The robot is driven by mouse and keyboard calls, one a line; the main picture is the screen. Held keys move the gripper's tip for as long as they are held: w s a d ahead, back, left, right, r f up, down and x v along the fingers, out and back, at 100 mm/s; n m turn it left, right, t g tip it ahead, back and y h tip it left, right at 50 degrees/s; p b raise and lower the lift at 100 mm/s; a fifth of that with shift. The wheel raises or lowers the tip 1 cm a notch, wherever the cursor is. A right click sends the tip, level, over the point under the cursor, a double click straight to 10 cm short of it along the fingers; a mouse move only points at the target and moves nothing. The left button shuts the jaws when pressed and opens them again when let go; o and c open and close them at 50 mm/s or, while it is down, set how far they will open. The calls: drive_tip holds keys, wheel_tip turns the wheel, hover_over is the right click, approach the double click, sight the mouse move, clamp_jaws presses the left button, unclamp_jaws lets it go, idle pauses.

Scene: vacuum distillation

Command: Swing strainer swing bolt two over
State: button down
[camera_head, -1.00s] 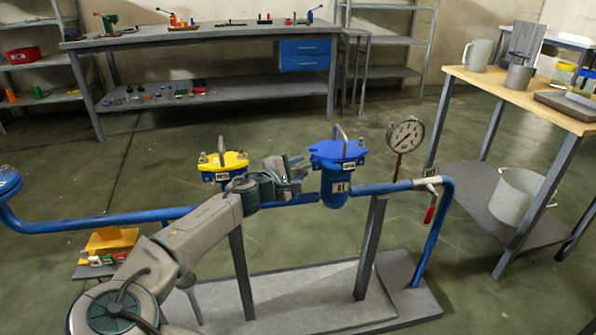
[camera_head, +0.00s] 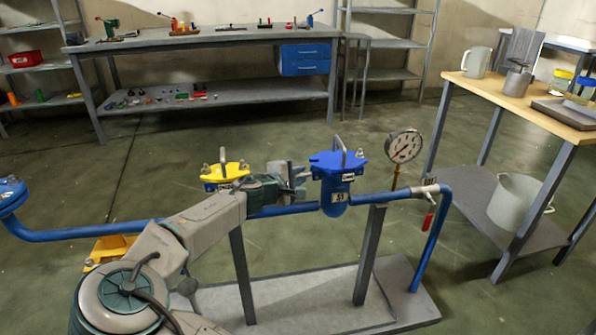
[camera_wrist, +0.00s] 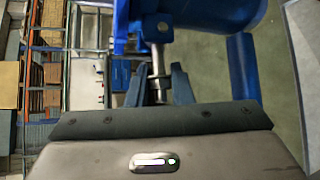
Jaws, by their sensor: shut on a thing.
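The blue strainer (camera_head: 335,190) stands on the blue pipe, with a blue lid (camera_head: 338,161) and a metal handle on top. My gripper (camera_head: 303,178) is at the left side of its lid. In the wrist view a metal swing bolt (camera_wrist: 157,58) with a nut stands at the blue lid edge. The fingers of my gripper (camera_wrist: 157,88) are on either side of its shank, shut on it. The bolt is hidden by the gripper in the head view. Which numbered bolt it is cannot be read.
A yellow-lidded strainer (camera_head: 225,174) stands just left, behind my arm. A pressure gauge (camera_head: 404,147) and a red-handled valve (camera_head: 428,205) are on the right. A wooden-topped table (camera_head: 500,90) stands further right. The floor behind the pipe is clear.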

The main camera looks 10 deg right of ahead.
drive_tip(key=r+m+g+y+p, duration=0.1)
drive_tip(key=r+y+p, duration=0.1)
drive_tip(key=p, duration=0.2)
drive_tip(key=shift+d+m, duration=0.2)
drive_tip(key=shift+m, duration=0.2)
drive_tip(key=shift+d+r+m+y+p, duration=0.15)
drive_tip(key=shift+r+m+y+p, duration=0.2)
drive_tip(key=shift+y+p, duration=0.45)
drive_tip(key=shift+d+r+m+y+p, duration=0.15)
drive_tip(key=shift+m+y+p, duration=0.3)
drive_tip(key=shift+y+p, duration=0.35)
drive_tip(key=c, duration=1.5)
unclamp_jaws()
drive_tip(key=shift+c, duration=0.2)
drive_tip(key=shift+f+g, duration=0.1)
drive_tip(key=shift+g, duration=0.2)
